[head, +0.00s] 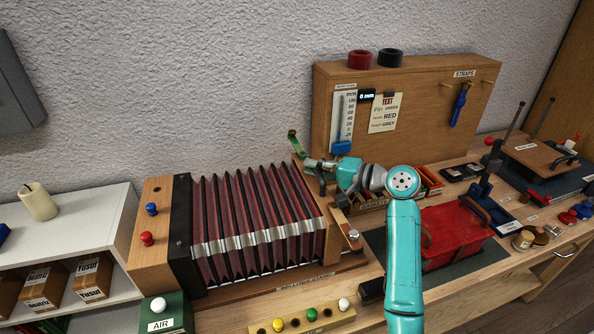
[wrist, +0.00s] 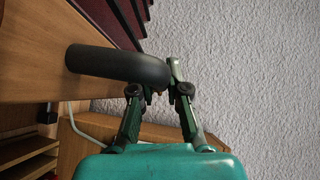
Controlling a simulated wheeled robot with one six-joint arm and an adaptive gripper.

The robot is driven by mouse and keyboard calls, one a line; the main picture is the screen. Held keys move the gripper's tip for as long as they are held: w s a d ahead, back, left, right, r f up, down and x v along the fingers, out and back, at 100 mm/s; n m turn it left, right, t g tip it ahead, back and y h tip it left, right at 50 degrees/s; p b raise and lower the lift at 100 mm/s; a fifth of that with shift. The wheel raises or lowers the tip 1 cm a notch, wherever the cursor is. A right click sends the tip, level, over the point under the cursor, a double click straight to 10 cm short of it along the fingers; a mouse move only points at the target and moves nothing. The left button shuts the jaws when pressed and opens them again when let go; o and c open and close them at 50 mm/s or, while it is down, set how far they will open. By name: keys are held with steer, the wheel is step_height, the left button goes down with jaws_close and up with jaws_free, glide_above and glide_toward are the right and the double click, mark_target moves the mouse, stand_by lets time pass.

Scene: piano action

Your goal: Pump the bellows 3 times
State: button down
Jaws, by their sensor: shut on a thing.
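The bellows (head: 255,215) lies on the bench in the head view, with dark red pleats and silver bands. Its pleats are spread wide between a wooden block (head: 152,225) at left and a wooden end board (head: 334,240) at right. My gripper (head: 312,165) is at the top of the right end board. In the wrist view a thick dark curved handle (wrist: 115,65) reaches between the fingers of my gripper (wrist: 160,88), which is shut on it. A corner of the red pleats (wrist: 115,15) shows beside the wooden board (wrist: 35,45). The arm hides part of the handle area in the head view.
A wooden cabinet (head: 420,85) with a blue-slider gauge (head: 343,120) stands behind my arm. A red box (head: 455,238) sits to the right. A strip of coloured knobs (head: 300,318) lies in front, and a green AIR box (head: 170,314) at front left. A white shelf (head: 95,220) stands left.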

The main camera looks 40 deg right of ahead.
steer(key=shift+s+d, duration=0.1)
steer(key=shift+d, duration=0.2)
steer(key=c, duration=1.2)
jaws_free()
steer(key=shift+o, duration=0.2)
steer(key=v, duration=1.2)
